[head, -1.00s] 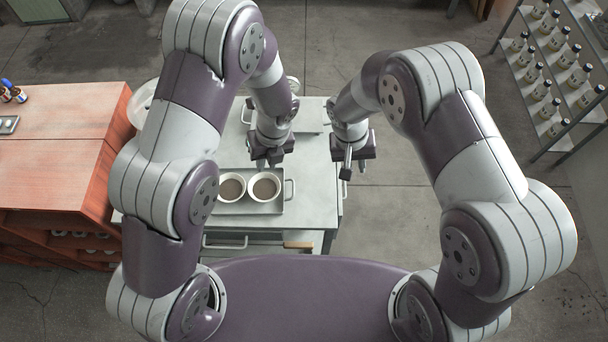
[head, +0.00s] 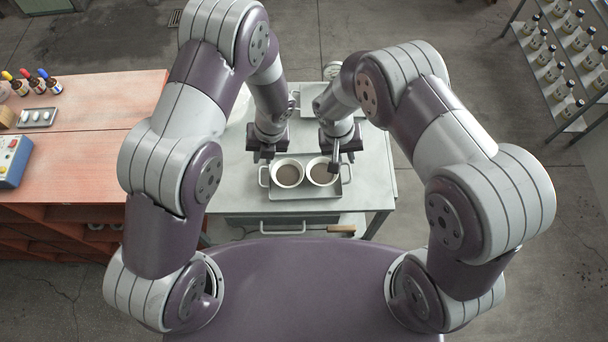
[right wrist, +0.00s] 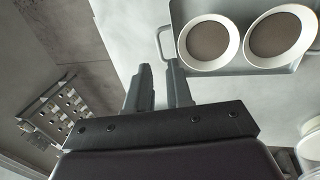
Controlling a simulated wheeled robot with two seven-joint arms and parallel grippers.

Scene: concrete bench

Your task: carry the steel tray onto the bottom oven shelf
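The steel tray (head: 305,193) lies flat on the grey metal bench top, with a loop handle at each end and two white bowls of brown contents (head: 288,173) (head: 321,173) on it. My left gripper (head: 263,155) points down just behind the tray's left handle, its fingers apart and seemingly empty. My right gripper (head: 343,164) is above the tray's right end, near the right handle. In the right wrist view its fingers (right wrist: 163,85) are apart with nothing between, and the tray handle (right wrist: 162,43) is just beyond them. I cannot make out an oven shelf.
A front handle bar (head: 283,229) and a wooden-handled item (head: 341,229) show below the bench's front edge. Another flat tray (head: 314,98) lies at the back. A reddish wooden cabinet (head: 85,150) stands left. A bottle rack (head: 560,70) stands at far right.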

